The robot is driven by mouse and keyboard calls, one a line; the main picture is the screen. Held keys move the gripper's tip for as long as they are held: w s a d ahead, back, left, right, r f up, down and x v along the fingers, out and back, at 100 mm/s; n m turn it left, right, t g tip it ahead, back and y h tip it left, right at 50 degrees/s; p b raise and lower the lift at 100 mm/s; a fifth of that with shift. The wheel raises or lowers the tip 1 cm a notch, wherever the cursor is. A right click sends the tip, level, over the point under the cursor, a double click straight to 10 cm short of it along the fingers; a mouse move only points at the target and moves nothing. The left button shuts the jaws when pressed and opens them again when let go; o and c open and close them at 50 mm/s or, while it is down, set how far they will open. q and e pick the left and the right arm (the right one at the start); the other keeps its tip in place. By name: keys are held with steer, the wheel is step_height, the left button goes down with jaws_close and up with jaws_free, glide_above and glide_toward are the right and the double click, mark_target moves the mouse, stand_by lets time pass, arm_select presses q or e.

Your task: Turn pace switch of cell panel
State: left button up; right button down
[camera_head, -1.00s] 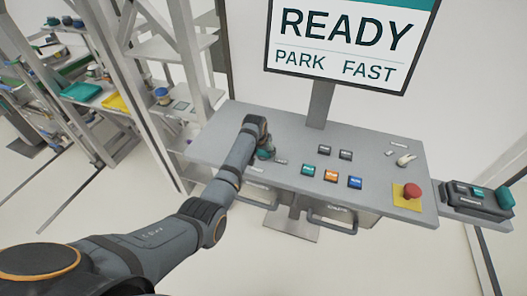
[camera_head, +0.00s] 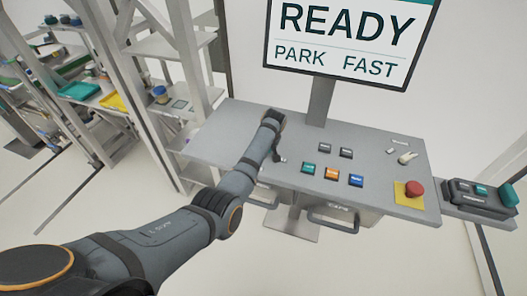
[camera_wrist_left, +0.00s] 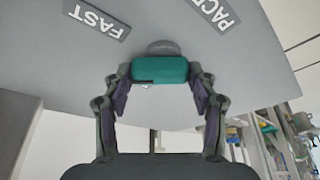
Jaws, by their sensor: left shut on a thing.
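The cell panel (camera_head: 225,145) is a grey sloped console. In the left wrist view, the pace switch (camera_wrist_left: 160,70) is a teal bar-shaped knob on a grey round base, with a FAST label (camera_wrist_left: 97,21) to its upper left and a PACE label (camera_wrist_left: 216,12) to its upper right. My left gripper (camera_wrist_left: 159,76) has one finger at each end of the knob and is shut on it. In the head view, my left gripper (camera_head: 279,157) is small and dark at the panel, and the arm hides the switch. My right gripper is not in view.
A screen (camera_head: 340,38) above the panel reads READY, PARK and FAST. Several push buttons (camera_head: 331,173), a light-coloured switch (camera_head: 407,158) and a red mushroom button (camera_head: 414,189) lie to the right. A black box (camera_head: 480,196) stands beyond. Shelving (camera_head: 165,50) stands left.

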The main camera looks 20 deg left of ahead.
arm_select(q)
steer(key=n+b, duration=0.2)
steer(key=b, duration=0.1)
steer(key=n+g+y+b, duration=0.1)
steer(key=n+b, duration=0.1)
steer(key=b, duration=0.1)
steer(key=f+n+g+b, duration=0.1)
steer(key=n+b, duration=0.1)
steer(key=b, duration=0.1)
steer(key=shift+w+y, duration=0.25)
steer(key=shift+y, duration=0.05)
steer(key=n+b, duration=0.2)
steer(key=b, duration=0.3)
steer(key=n+g+b, duration=0.1)
steer(key=b, duration=0.3)
steer(key=shift+r+n+b, duration=0.2)
steer(key=shift+n+b, duration=0.2)
steer(key=shift+r+n+g+b, duration=0.2)
steer(key=shift+n+g+b, duration=0.1)
steer(key=shift+b, duration=0.35)
steer(key=o, duration=1.1)
steer(key=shift+o, duration=0.2)
steer(key=shift+r, duration=0.1)
